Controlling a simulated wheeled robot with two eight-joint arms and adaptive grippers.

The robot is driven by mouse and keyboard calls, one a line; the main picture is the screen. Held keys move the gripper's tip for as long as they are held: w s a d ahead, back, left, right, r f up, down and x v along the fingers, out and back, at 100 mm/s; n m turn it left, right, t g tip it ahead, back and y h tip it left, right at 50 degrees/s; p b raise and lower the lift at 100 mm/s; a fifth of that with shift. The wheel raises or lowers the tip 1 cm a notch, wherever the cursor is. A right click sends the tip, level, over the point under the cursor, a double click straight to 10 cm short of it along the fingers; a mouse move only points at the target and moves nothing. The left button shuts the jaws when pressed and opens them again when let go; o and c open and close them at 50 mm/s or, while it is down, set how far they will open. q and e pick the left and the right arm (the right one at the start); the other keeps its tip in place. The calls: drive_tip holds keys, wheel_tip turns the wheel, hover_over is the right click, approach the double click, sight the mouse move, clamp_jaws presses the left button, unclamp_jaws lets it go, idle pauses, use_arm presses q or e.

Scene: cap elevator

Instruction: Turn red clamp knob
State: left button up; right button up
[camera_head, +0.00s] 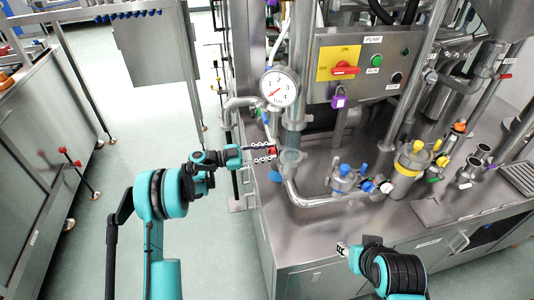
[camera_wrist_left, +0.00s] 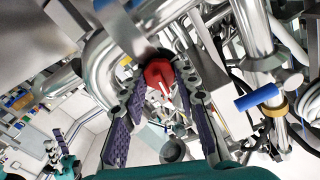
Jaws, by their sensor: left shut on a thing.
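The red clamp knob (camera_head: 272,150) sits on the steel pipe at the left edge of the steel machine bench. My left gripper (camera_head: 263,153) reaches it from the left, with its fingers on either side of the knob. In the left wrist view the red knob (camera_wrist_left: 158,73) lies between the fingertips of the left gripper (camera_wrist_left: 157,82), which is shut on it. The purple finger pads flank it. My right gripper (camera_head: 342,248) is only partly seen at the bench's front edge, small and dark, and its jaws are not clear.
A pressure gauge (camera_head: 280,88) stands above the knob. A control panel (camera_head: 362,68) with a red switch and a purple padlock (camera_head: 339,98) is behind. Valves with blue (camera_head: 344,170) and yellow (camera_head: 412,158) parts stand right on the bench (camera_head: 320,236). Open floor lies left.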

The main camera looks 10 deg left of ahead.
use_arm(q)
drive_tip(key=o, duration=1.2)
drive_tip(key=shift+c, duration=0.2)
drive_tip(key=v, duration=1.2)
